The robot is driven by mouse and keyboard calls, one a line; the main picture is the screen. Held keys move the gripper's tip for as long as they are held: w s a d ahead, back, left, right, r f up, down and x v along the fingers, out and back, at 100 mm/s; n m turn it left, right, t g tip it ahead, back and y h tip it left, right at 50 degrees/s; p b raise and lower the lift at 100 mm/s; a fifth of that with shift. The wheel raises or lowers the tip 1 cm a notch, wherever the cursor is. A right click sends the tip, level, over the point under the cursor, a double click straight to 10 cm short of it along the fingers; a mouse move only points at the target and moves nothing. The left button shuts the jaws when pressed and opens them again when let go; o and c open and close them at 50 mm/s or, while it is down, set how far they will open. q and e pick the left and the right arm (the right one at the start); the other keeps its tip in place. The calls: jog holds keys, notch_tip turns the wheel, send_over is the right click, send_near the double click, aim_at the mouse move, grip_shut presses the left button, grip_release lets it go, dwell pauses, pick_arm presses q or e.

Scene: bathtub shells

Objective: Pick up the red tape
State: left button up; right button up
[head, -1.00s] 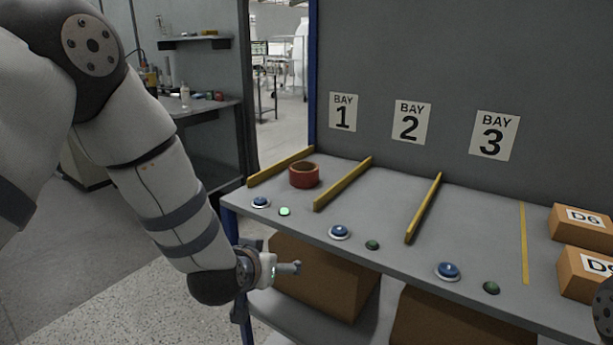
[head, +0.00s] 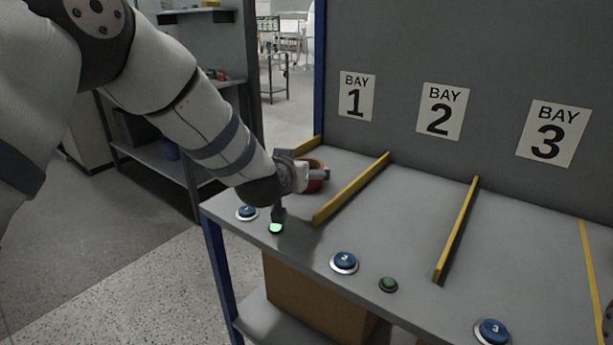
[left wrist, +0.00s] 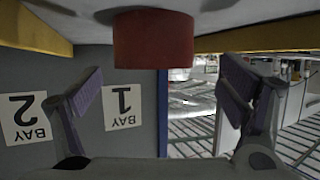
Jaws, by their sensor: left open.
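The red tape (head: 316,184) is a roll lying on the grey shelf in bay 1, between two yellow dividers. My left gripper (head: 318,173) is in front of it in the head view and hides part of it. In the left wrist view, which is upside down, the red tape (left wrist: 154,40) shows at the top centre. The open fingers of my left gripper (left wrist: 162,92) stand to either side of the picture, with nothing between them.
Yellow dividers (head: 352,189) separate the bays. Blue buttons (head: 344,262) and green lights line the shelf's front edge; the bay 1 light (head: 276,228) is lit. A grey back wall carries the bay signs (head: 357,96). Bays 2 and 3 look empty.

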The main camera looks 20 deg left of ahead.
pick_arm(q)
jog(key=x, duration=0.3)
jog(key=b+x, duration=0.1)
jog(key=shift+w+d+f, duration=0.2)
jog(key=shift+d+f, duration=0.05)
jog(key=shift+d, duration=0.1)
jog(key=shift+w+r, duration=0.1)
jog(key=shift+w, duration=0.1)
jog(key=shift+r, duration=0.15)
jog(key=shift+c, duration=0.4)
pick_arm(e)
jog(key=shift+s+f, duration=0.55)
pick_arm(q)
jog(key=c, duration=1.2)
